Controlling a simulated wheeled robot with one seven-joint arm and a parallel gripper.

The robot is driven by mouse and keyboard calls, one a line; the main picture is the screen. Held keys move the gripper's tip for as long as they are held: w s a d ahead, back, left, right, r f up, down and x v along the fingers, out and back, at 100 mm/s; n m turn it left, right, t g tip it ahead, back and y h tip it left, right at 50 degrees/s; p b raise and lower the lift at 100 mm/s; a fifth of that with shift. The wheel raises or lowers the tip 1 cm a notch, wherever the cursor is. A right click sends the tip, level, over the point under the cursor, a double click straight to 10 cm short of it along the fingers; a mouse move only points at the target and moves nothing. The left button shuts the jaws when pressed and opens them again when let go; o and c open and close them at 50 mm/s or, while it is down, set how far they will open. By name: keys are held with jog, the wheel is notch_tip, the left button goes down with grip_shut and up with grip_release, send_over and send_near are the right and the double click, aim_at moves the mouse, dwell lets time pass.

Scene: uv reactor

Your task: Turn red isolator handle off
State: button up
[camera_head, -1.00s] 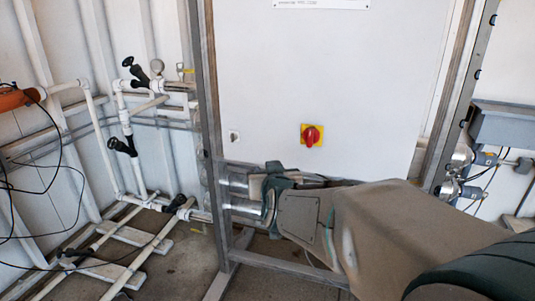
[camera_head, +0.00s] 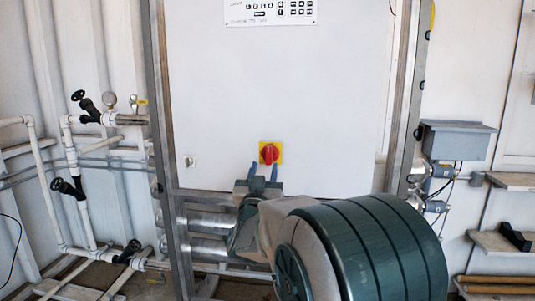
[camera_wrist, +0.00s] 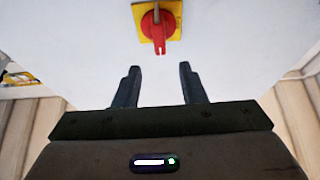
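The red isolator handle (camera_head: 269,153) sits on a yellow square plate (camera_head: 279,146) on the front of the white cabinet. In the wrist view the red handle (camera_wrist: 154,30) shows at the top centre, its narrow grip pointing down the picture on the yellow plate (camera_wrist: 139,15). My gripper (camera_head: 263,167) is just below the handle in the head view. In the wrist view my gripper (camera_wrist: 157,70) has its two dark fingers apart with nothing between them. The handle lies beyond the fingertips, clear of them.
The white cabinet (camera_head: 220,90) stands in a grey metal frame (camera_head: 162,100). Metal pipes (camera_head: 210,222) run below it. White pipes with black valves (camera_head: 68,187) stand at the left. A grey box (camera_head: 455,140) is on the wall at the right. The panel around the handle is clear.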

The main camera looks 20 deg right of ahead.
aim_at(268, 151)
jog(key=x, duration=0.8)
jog(key=shift+f, duration=0.1)
grip_shut()
